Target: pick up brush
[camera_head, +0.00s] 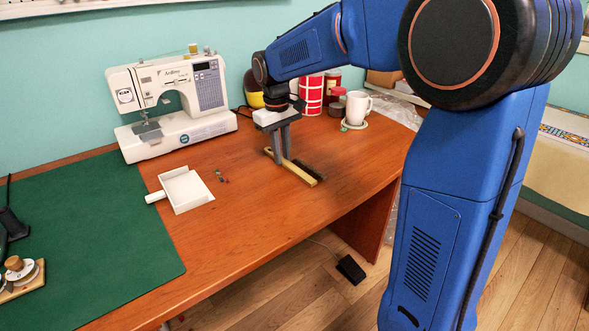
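The brush (308,174) lies on the brown table right of its middle, with a pale wooden back and dark bristles along one side. It runs from upper left to lower right in the picture. My gripper (282,160) points straight down over the left part of the brush. Its two grey fingers reach down to the brush with a narrow gap between them. I cannot tell whether they grip the brush or only stand around it. The fingers hide a part of the brush.
A white dustpan-like tray (185,190) lies left of the brush, with small coloured bits (221,177) between. A sewing machine (172,100) stands behind. A white mug (358,107) and a red container (311,95) stand behind right. A green mat (95,235) covers the left; the front table is clear.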

